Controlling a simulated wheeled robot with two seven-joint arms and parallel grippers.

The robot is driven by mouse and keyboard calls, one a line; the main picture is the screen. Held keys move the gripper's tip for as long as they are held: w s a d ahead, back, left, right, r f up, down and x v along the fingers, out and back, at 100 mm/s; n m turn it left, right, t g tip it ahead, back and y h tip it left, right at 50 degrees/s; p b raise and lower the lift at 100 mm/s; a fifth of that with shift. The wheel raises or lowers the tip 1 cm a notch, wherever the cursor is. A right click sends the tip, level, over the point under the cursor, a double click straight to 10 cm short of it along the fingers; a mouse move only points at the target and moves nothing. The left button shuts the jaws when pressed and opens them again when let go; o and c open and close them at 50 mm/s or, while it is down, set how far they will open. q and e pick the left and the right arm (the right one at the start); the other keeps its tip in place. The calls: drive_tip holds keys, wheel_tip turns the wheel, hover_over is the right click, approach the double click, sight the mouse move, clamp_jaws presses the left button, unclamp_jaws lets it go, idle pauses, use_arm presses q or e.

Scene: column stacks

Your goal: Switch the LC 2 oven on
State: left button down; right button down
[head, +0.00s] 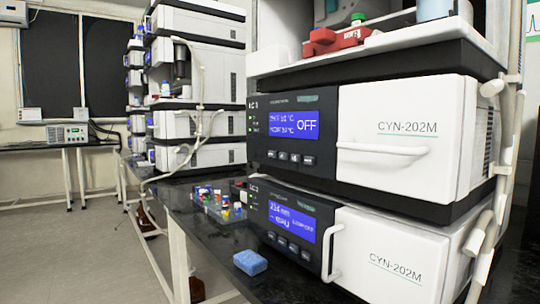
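A white-fronted module (408,138) marked CYN-202M stands in the near stack. Its blue display (290,125) shows two temperature lines in °C and the word OFF. A row of several small buttons (291,157) sits under the display. The small label (252,104) at the panel's upper left is too blurred for me to read the stack number for certain. Its door has a white horizontal handle (383,149) and is shut. A second CYN-202M module (385,257) sits below, with a nm reading on its display (292,221). Neither of my grippers is in view.
The black bench (200,247) carries a blue sponge (250,262) and a tray of coloured-cap vials (222,202) before the near stack. White tubing (497,170) runs down its right side. Another stack (202,72) stands farther back. The floor (70,250) at left is clear.

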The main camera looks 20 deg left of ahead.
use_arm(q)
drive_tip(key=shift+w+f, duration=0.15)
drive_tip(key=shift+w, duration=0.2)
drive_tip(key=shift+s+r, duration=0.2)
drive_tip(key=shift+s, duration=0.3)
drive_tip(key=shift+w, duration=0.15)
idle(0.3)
